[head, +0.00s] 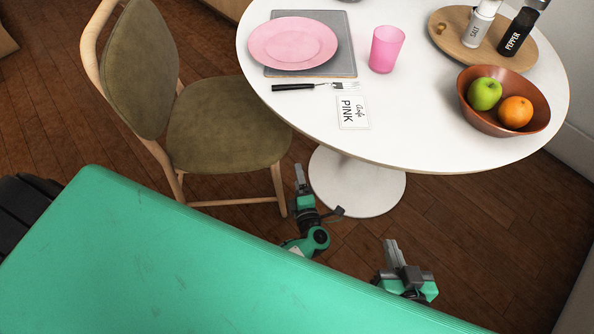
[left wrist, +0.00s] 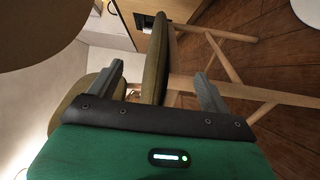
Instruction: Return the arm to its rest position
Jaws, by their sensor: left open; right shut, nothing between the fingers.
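My left gripper (head: 300,180) is low in the head view, between the chair and the table's white pedestal, below the tabletop. In the left wrist view its two fingers (left wrist: 160,85) stand wide apart with nothing held between them; parts of the chair show beyond. My right gripper (head: 391,249) is at the lower right of the head view, in front of the table. Its fingers are together and empty. My green body top fills the lower left and hides parts of both arms.
The round white table (head: 420,120) holds a pink plate (head: 292,42), a fork (head: 335,86), a pink cup (head: 386,48), a name card (head: 352,112), a fruit bowl (head: 470,112) and a wooden tray (head: 447,43) with shakers. A chair (head: 225,130) stands close to my left gripper. Bare floor lies at right.

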